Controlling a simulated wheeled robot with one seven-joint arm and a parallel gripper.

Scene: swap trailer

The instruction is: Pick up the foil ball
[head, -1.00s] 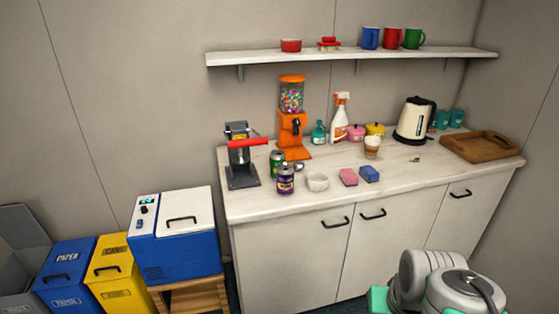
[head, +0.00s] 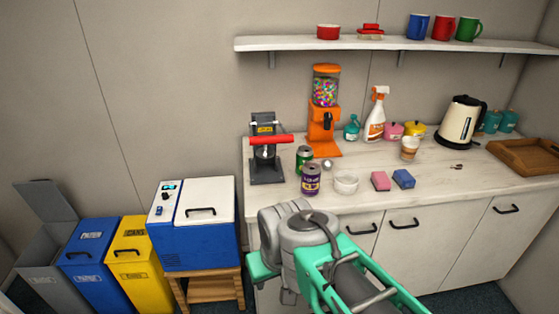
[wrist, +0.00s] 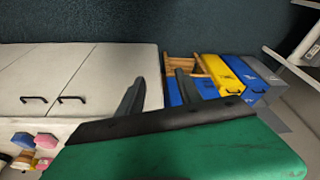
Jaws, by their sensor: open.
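The foil ball (head: 327,164) is a small silver ball on the white counter (head: 445,183). It sits just right of a green can (head: 304,158) and behind a purple can (head: 311,180). I cannot make it out in the wrist view. My gripper (wrist: 160,88) shows two dark fingers spread apart with nothing between them. It points past the cabinet doors towards the blue cooler and the bins, away from the ball. In the head view my arm stands in front of the counter, and the fingers cannot be made out.
A can crusher (head: 266,165) with a red handle stands left of the cans. An orange candy dispenser (head: 323,125) stands behind the ball. A white bowl (head: 346,182), a pink sponge (head: 380,181) and a blue sponge (head: 404,178) lie to the right. A shelf (head: 395,45) hangs above.

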